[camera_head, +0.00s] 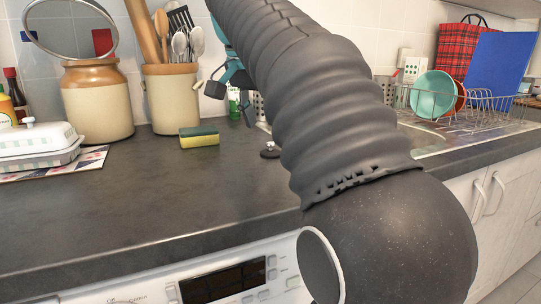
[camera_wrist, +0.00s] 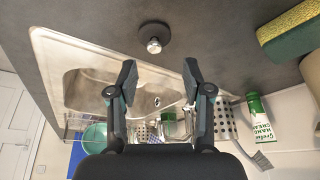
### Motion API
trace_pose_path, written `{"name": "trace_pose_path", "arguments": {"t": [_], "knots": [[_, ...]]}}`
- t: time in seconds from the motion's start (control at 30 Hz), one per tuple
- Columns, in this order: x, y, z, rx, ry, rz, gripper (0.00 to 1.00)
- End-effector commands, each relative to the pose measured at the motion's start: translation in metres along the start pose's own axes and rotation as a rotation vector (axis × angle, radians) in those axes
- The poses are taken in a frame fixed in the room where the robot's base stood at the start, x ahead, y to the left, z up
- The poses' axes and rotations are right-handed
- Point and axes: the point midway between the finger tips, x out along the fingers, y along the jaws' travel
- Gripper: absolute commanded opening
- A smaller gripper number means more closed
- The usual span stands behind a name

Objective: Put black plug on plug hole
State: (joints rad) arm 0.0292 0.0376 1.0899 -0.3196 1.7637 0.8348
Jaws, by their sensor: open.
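The black plug (camera_head: 270,152) lies on the dark countertop beside the sink, partly beside my arm. It also shows in the wrist view (camera_wrist: 154,38), with a shiny metal knob on top, beyond my fingertips. My gripper (camera_wrist: 158,82) is open and empty, its two black fingers apart on either side of the view's middle. In the head view, my gripper (camera_head: 228,98) shows partly behind my arm. The metal sink (camera_wrist: 52,45) lies below and left of the plug in the wrist view.
A yellow-green sponge (camera_head: 199,141) lies left of the plug. A green-and-white tube (camera_wrist: 260,118) stands near the sink. A dish rack (camera_head: 470,112) is at right. The front countertop is clear.

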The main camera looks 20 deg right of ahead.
Motion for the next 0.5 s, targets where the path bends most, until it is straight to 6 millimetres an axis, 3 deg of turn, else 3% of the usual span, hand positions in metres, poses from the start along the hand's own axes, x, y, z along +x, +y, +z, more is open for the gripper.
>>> {"name": "trace_pose_path", "arguments": {"t": [0.3, 0.5], "knots": [[0.04, 0.007, 0.005, -0.001, -0.001, 0.0, 0.5], [0.051, 0.006, 0.005, -0.002, 0.0, -0.002, 0.5]]}}
